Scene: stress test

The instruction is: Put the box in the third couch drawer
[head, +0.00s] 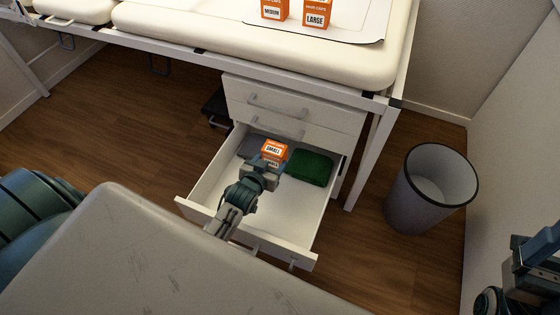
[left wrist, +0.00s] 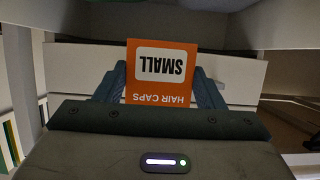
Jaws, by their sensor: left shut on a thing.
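The orange and white box marked SMALL (head: 274,150) is in my left gripper (head: 267,163), which is shut on it. The box is inside or just over the open bottom drawer (head: 206,189) of the white drawer unit under the couch. I cannot tell whether it touches the drawer floor. In the left wrist view the box (left wrist: 162,70) stands between the two fingers, its lettering upside down. My right gripper (head: 520,285) shows partly at the lower right edge, and its jaws are not clear.
A green folded cloth (head: 310,167) and a grey item (head: 252,146) lie in the drawer. The upper two drawers (head: 290,103) are shut. Boxes marked MEDIUM (head: 274,10) and LARGE (head: 316,15) stand on the couch (head: 220,35). A grey bin (head: 430,190) stands at the right.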

